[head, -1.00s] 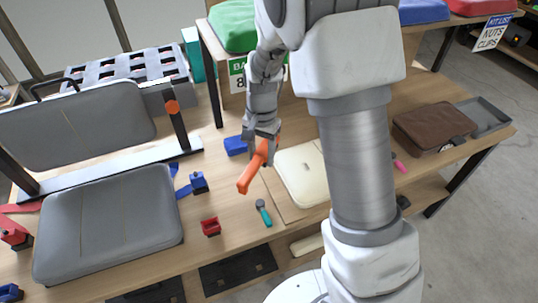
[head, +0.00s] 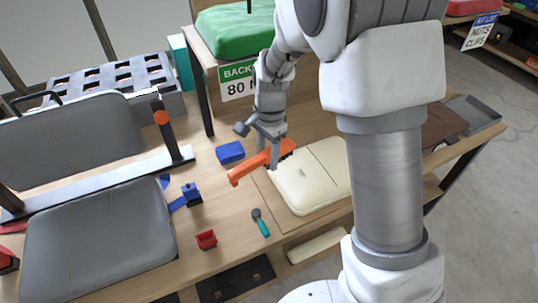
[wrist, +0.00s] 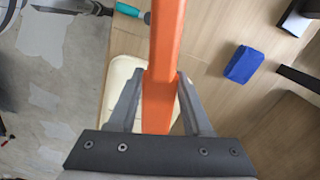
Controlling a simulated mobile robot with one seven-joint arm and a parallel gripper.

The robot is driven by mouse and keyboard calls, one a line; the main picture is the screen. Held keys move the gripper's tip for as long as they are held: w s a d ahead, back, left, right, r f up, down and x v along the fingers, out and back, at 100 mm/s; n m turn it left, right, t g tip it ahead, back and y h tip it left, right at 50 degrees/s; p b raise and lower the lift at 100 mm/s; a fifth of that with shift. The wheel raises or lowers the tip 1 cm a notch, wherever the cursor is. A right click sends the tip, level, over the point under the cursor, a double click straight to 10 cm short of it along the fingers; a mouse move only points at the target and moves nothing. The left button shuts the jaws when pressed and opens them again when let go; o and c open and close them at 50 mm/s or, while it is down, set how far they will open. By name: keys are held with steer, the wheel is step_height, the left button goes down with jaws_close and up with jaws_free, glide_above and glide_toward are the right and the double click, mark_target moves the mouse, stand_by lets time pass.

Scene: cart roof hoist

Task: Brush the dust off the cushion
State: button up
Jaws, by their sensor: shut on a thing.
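My gripper (head: 272,158) is shut on an orange tool (head: 248,168), a long bar that lies nearly level and points left in the head view. In the wrist view the orange tool (wrist: 162,70) runs up between the two fingers; no bristles can be made out. A cream cushion (head: 315,178) lies flat on a thin board, just right of and below the gripper. The cream cushion (wrist: 122,72) is partly hidden behind tool and fingers in the wrist view. A grey seat cushion (head: 98,238) lies at the left. I cannot make out dust on either cushion.
A blue block (head: 230,152), a teal-handled tool (head: 261,224), a red block (head: 206,240) and a blue clamp (head: 190,195) lie on the bench. A grey backrest (head: 75,140) stands behind the grey cushion. A brown cushion (head: 440,125) and a grey tray (head: 475,118) lie at the right.

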mark_target(325, 166)
stand_by(0.3)
step_height(325, 166, down, 8)
steer(key=b, duration=0.5)
steer(key=shift+f+b, duration=0.95)
steer(key=shift+f, duration=0.35)
stand_by(0.5)
steer(key=shift+w+d, duration=1.3)
steer(key=shift+d, duration=1.8)
steer(key=shift+w+d, duration=1.25)
steer(key=shift+d, duration=1.8)
steer(key=shift+w+d, duration=1.3)
steer(key=shift+d, duration=1.8)
steer(key=shift+s+a+p, duration=0.35)
steer(key=shift+s+a, duration=0.95)
steer(key=shift+a, duration=1.8)
steer(key=shift+s+a+p, duration=0.3)
steer(key=shift+s+a, duration=0.95)
steer(key=shift+a, duration=1.85)
steer(key=shift+s+a+p, duration=0.35)
steer(key=shift+s+a, duration=0.95)
steer(key=shift+a, duration=1.8)
